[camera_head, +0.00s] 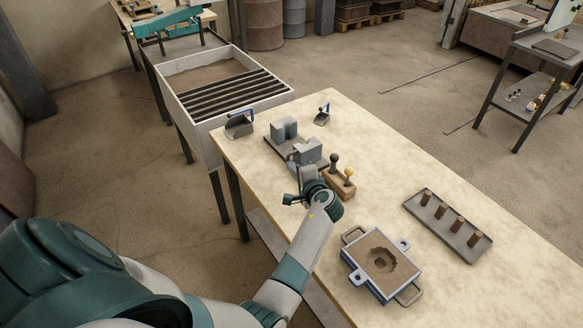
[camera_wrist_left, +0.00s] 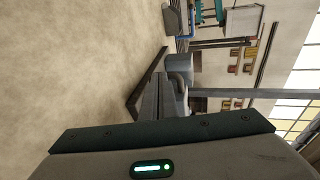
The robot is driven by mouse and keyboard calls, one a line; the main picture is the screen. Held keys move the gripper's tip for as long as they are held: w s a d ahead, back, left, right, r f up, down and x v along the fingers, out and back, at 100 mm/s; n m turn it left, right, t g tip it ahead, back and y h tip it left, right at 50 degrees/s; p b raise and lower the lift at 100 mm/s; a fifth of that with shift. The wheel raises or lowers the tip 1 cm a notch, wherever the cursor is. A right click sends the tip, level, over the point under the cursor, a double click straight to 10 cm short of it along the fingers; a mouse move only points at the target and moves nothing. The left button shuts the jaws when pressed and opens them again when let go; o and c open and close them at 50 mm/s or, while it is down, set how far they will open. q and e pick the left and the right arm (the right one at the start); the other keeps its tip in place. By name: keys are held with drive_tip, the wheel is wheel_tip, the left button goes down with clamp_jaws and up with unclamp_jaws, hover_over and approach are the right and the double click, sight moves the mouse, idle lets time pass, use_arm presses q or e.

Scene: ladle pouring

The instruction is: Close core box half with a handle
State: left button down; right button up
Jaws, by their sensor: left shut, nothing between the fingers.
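The core box is on a dark grey base plate (camera_head: 283,146) on the pale table. Its far half (camera_head: 284,130) is a grey block, and its near half (camera_head: 308,150) is a lighter grey block with a gap between them. The handle cannot be made out clearly. My left gripper (camera_head: 305,174) is shut and empty, right by the near half on its front side; whether it touches cannot be told. My right gripper is out of view.
A wooden stand (camera_head: 340,186) with a dark and a yellow knobbed tool is close right of my gripper. A sand-filled mould box (camera_head: 355,277) and a tray (camera_head: 412,204) of brown cylinders lie nearer.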

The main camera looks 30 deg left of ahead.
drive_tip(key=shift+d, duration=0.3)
use_arm(q)
drive_tip(key=a, duration=0.1)
drive_tip(key=w+a, duration=0.1)
drive_tip(key=a, duration=0.1)
drive_tip(key=w+a+b, duration=0.1)
drive_tip(key=a, duration=0.1)
drive_tip(key=shift+a+r, duration=0.1)
drive_tip(key=shift+a, duration=0.05)
drive_tip(key=shift+r, duration=0.2)
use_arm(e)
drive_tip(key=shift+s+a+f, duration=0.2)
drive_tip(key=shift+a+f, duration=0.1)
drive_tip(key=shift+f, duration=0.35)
